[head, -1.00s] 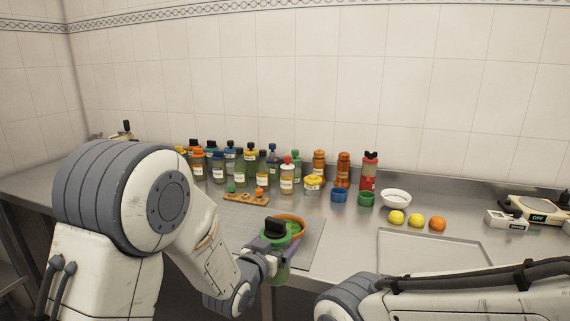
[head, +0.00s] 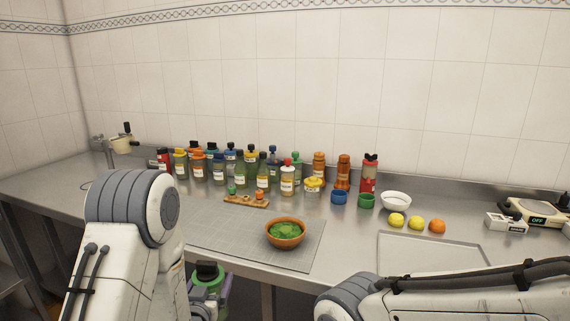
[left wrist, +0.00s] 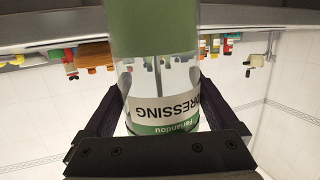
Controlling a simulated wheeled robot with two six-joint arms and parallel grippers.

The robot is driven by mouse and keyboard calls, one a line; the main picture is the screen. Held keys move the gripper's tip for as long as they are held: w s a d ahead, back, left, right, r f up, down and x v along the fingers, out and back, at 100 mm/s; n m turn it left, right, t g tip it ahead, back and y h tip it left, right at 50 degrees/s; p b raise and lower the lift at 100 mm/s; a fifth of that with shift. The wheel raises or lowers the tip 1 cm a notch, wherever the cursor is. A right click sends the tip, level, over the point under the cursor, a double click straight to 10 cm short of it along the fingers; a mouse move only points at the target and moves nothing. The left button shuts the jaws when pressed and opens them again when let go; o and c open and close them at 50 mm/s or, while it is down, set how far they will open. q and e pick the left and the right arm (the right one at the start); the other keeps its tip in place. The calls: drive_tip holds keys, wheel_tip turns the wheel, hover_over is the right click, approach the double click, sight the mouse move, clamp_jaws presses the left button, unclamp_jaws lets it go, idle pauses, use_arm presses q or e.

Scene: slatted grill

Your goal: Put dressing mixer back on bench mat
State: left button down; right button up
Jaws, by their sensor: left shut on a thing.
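The dressing mixer (left wrist: 158,75) is a clear bottle with green content and a label reading "DRESSING". In the left wrist view my left gripper (left wrist: 158,110) is shut around it. In the head view the mixer's black lid and green body (head: 207,275) show low at the left, in front of the bench's front edge, partly hidden by my left arm. The grey bench mat (head: 210,228) lies on the steel bench, behind and to the right of the mixer. My right gripper is not in view; only my right arm shows.
A brown bowl of green leaves (head: 285,234) stands on the mat's right part. A small wooden rack (head: 246,201) sits at the mat's back edge, with several bottles behind it. A tray (head: 432,250), lemons and an orange are to the right. The mat's left part is clear.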

sight(206, 271)
use_arm(q)
drive_tip(key=shift+r+p, duration=1.6)
drive_tip(key=shift+r, duration=0.95)
